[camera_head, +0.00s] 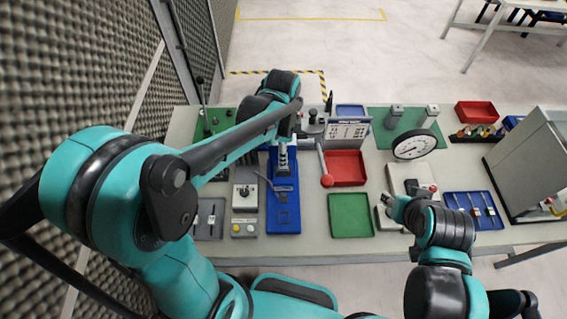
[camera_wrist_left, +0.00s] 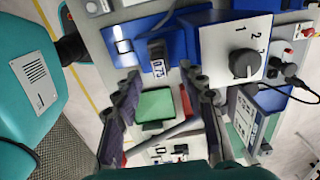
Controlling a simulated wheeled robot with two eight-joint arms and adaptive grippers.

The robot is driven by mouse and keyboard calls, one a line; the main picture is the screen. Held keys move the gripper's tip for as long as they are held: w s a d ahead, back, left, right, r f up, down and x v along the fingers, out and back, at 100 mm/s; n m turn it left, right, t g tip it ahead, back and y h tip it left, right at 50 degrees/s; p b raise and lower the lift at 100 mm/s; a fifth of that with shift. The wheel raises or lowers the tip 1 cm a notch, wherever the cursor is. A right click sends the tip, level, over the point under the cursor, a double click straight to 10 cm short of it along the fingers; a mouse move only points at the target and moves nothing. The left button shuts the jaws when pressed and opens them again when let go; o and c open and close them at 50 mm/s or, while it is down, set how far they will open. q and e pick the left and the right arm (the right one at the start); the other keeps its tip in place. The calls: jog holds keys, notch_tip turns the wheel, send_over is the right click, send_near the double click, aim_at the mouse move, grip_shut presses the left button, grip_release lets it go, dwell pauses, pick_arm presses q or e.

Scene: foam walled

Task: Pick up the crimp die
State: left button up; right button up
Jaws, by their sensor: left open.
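A small dark grey block with a pale marked face (camera_wrist_left: 157,55), which looks like the crimp die, sits on a blue board (camera_wrist_left: 183,48) in the left wrist view. In the head view the blue board (camera_head: 283,222) lies at the middle of the bench, with the small block (camera_head: 283,197) on it, too small to make out clearly. My left gripper (camera_wrist_left: 165,84) is open and empty, its fingers apart and pointing toward the block. In the head view my left gripper (camera_head: 284,160) is over the far part of the board, partly hidden by my arm. My right gripper (camera_head: 387,203) is low over the bench, its fingers unclear.
A knob box (camera_head: 245,197) stands left of the board. A round dial (camera_head: 414,145) and a cabinet (camera_head: 527,165) stand farther right.

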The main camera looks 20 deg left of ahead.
pick_arm(q)
notch_tip(320, 180, down, 5)
jog(key=shift+d+r+b, duration=0.1)
jog(key=shift+b, duration=0.25)
grip_shut()
